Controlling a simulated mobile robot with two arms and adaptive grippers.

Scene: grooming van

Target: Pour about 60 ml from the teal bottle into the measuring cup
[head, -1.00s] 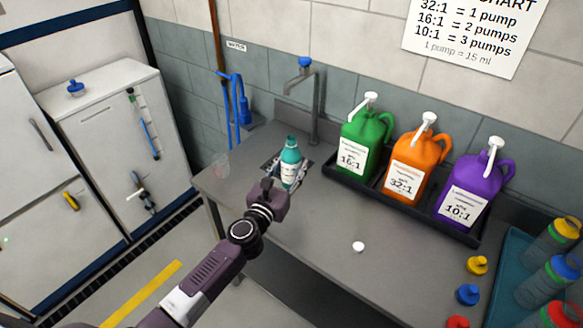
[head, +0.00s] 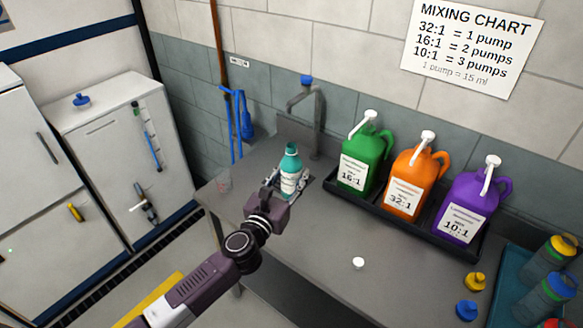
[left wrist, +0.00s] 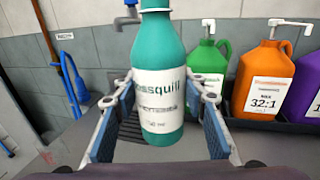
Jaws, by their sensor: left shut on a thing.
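The teal bottle (head: 291,160), with a white label, is upright near the back of the grey counter, below the tap. My left gripper (head: 287,184) is shut on it. In the left wrist view the bottle (left wrist: 158,85) stands between the two finger pads, its label facing me. Whether its base clears the counter I cannot tell. My right gripper is not in view.
Green (head: 362,155), orange (head: 410,180) and purple (head: 470,208) pump jugs stand in a black tray on the right. A white cap (head: 358,263) lies on the counter front. A tap (head: 318,110) rises behind the bottle. Capped bottles (head: 545,290) stand in a teal tray at far right.

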